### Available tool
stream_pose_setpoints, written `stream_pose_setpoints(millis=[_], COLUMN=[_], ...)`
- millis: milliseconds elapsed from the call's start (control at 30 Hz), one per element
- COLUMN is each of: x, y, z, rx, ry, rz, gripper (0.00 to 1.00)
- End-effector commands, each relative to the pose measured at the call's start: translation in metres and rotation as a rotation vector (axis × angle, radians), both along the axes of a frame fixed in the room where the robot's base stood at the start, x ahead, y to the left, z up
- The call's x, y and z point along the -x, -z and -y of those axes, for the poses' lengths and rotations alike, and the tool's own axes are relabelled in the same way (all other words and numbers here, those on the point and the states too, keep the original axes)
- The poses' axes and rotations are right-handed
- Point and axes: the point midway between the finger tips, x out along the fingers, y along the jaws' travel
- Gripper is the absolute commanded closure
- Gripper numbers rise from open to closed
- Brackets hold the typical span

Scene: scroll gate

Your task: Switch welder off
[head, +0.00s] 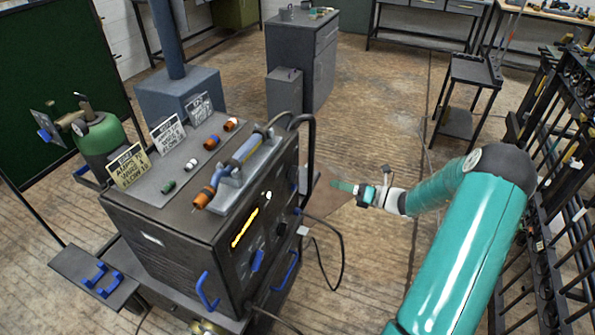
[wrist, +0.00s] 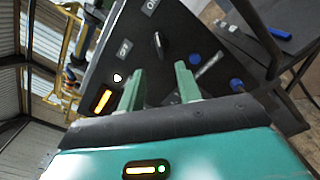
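The welder (head: 160,235) is a dark box on a cart at the left of the head view. Its front panel has a glowing yellow-orange display (head: 244,227) and a blue knob (head: 257,260). In the wrist view the panel (wrist: 185,22) shows the lit display (wrist: 103,101), a small white light (wrist: 117,78) and a black rotary switch (wrist: 161,45) between two small labels, hard to read. My gripper (wrist: 160,85) is open and empty, its two green fingers apart below the switch in that view. In the head view my gripper (head: 345,186) is right of the panel, apart from it.
A black bar handle (head: 310,150) stands out along the panel's far edge. Cables (head: 335,262) hang from the welder's front. A green gas cylinder (head: 100,145) is at left, and a black rack (head: 545,210) is at right. Open floor (head: 385,265) lies between.

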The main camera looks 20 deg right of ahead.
Motion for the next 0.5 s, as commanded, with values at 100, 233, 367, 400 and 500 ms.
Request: stream_pose_setpoints(millis=[100,233,367,400,500], x=[-0.006,-0.019,-0.037,-0.043,-0.058], y=[-0.001,0.000,-0.001,0.000,0.000], z=[-0.009,-0.026,-0.046,-0.051,-0.066], rx=[0.000,0.001,0.002,0.003,0.002], ry=[-0.001,-0.003,-0.004,-0.004,-0.006], rz=[0.000,0.001,0.001,0.000,0.001], gripper=[0.66,0.66,0.66,0.66,0.66])
